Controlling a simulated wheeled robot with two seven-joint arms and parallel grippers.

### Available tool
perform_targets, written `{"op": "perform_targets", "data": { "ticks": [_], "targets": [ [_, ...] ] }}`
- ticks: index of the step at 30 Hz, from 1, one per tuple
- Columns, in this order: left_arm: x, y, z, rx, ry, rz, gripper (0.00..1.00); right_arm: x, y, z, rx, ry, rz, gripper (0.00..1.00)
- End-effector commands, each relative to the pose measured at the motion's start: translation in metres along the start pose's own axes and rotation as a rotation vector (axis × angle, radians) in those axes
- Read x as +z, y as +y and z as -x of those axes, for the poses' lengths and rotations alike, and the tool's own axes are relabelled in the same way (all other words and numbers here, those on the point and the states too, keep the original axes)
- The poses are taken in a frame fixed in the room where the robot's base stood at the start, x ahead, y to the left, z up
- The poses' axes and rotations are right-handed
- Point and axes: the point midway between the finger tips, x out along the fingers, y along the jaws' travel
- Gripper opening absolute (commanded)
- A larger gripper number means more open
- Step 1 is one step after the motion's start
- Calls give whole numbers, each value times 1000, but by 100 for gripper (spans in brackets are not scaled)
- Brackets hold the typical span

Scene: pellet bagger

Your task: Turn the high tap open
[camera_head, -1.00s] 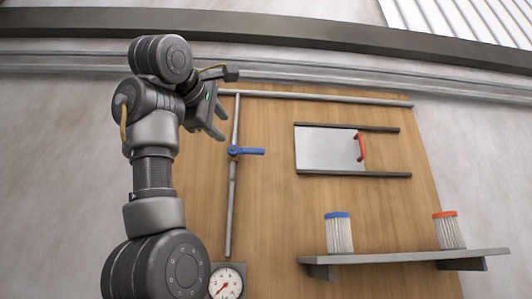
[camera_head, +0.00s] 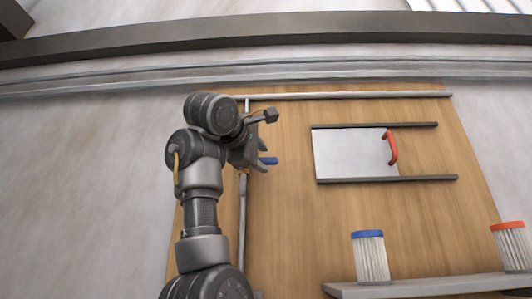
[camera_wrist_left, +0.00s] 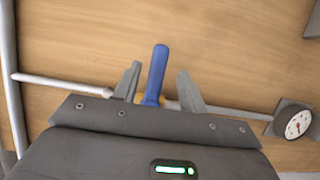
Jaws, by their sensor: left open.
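The tap has a blue lever handle (camera_head: 269,161) on a vertical grey pipe (camera_head: 243,215) on the wooden panel. The handle points right, crosswise to the pipe. In the head view my left gripper (camera_head: 262,158) covers the tap's pivot and most of the handle. In the left wrist view the blue handle (camera_wrist_left: 156,72) lies between the two open fingers of my left gripper (camera_wrist_left: 159,70), with a gap on each side. The handle's base is partly hidden by the gripper body. My right gripper is not in view.
A grey sliding door (camera_head: 350,154) with a red handle (camera_head: 391,147) sits right of the tap between dark rails. Below is a shelf (camera_head: 430,286) with a blue-topped filter (camera_head: 370,258) and a red-topped filter (camera_head: 511,248). A gauge (camera_wrist_left: 298,124) shows in the left wrist view.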

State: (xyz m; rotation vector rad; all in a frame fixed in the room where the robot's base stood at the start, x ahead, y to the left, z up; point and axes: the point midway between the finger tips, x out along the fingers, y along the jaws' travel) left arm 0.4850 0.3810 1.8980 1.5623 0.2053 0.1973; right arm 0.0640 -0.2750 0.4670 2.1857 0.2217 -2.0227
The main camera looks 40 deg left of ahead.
Motion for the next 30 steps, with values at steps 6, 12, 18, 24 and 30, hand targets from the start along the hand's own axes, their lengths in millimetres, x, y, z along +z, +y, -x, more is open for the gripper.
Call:
{"op": "perform_targets", "data": {
  "ticks": [6,12,18,24,30],
  "targets": [
    [-1,3,-25,1,2,0,42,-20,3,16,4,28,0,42],
    [-1,0,-32,2,1,1,42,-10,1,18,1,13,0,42],
    [-1,0,-31,2,2,1,40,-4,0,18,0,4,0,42],
    [-2,0,-31,2,2,1,14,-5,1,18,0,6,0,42],
    [-2,0,-31,2,2,1,0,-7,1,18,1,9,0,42]
  ]
}}
